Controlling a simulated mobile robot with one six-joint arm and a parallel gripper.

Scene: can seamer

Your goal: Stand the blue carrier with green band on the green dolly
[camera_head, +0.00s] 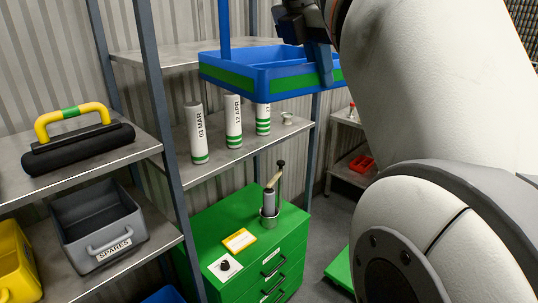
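The blue carrier with green band (285,82) hangs in the air at the top middle, about level. Its inside looks empty where I can see it. A blue post rises from its left side and leaves the frame, so the top of its handle is out of view. My gripper (310,32) is at the carrier's right end, against the blue upright there. The fingertips are hard to make out, but the carrier has no visible support other than my gripper. A green flat piece on the floor, seemingly the green dolly (341,268), shows at the lower right, mostly hidden by my arm.
A green drawer cabinet (262,252) with a hand tool on top stands below the carrier. Behind is a shelf with white cylinders (233,121). At left are a yellow-handled black holder (72,142), a grey spares bin (100,222) and a yellow bin (15,265). Bare floor shows right of the cabinet.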

